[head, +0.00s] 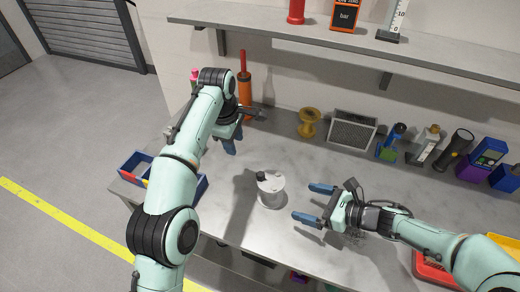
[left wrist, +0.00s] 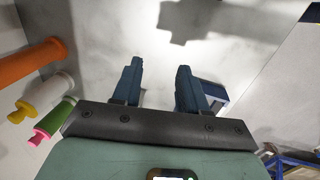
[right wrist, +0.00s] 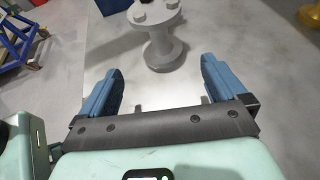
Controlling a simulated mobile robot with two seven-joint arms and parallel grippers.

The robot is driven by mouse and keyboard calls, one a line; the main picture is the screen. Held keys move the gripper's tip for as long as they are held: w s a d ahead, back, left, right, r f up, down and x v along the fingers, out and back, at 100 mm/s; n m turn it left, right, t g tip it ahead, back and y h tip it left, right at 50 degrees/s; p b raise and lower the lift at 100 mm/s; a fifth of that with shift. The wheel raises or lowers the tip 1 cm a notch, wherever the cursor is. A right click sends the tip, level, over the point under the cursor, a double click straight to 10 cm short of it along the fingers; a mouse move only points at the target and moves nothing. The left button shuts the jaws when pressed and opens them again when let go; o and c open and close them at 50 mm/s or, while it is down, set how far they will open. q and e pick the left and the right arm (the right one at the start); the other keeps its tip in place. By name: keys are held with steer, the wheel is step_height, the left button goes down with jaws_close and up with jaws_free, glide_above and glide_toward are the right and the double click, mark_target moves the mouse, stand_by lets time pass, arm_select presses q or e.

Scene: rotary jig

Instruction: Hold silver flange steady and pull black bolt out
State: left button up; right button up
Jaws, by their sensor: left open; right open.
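The silver flange (head: 271,194) stands upright on the bench near the middle of the head view. The black bolt (head: 262,176) sits at its top left. In the right wrist view the flange (right wrist: 160,45) stands ahead of the fingers, with light bolt heads on its top; I cannot pick out the black bolt there. My right gripper (head: 314,204) is open and empty, to the right of the flange, its blue fingers pointing at it and apart from it. My left gripper (head: 230,142) is open and empty, up and left of the flange, fingers pointing down; the left wrist view shows neither flange nor bolt.
A blue bin (head: 135,163) is at the bench's left edge. An orange cylinder (head: 245,100) stands behind my left gripper. A yellow spool (head: 309,122), a grey framed panel (head: 350,130) and a flashlight (head: 455,148) line the back. A shelf (head: 300,35) overhangs. Bench around the flange is clear.

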mark_target(270, 192)
arm_select(q)
steer(key=shift+n+g+y, duration=0.4)
steer(key=shift+n+g, duration=0.2)
steer(key=shift+g, duration=0.2)
steer(key=s+d+r, duration=0.1)
steer(key=s+d, duration=0.1)
steer(key=s+d+r, duration=0.1)
steer(key=s+d, duration=0.1)
steer(key=d, duration=0.1)
steer(key=s+d+r, duration=0.1)
steer(key=s+d, duration=0.1)
steer(key=shift+d+r, duration=0.15)
steer(key=shift+d, duration=0.15)
steer(key=shift+s+d+r, duration=0.1)
steer(key=shift+s, duration=0.1)
arm_select(e)
steer(key=shift+a+f, duration=0.1)
steer(key=shift+a, duration=0.1)
steer(key=x, duration=1.3)
steer(key=shift+w, duration=0.15)
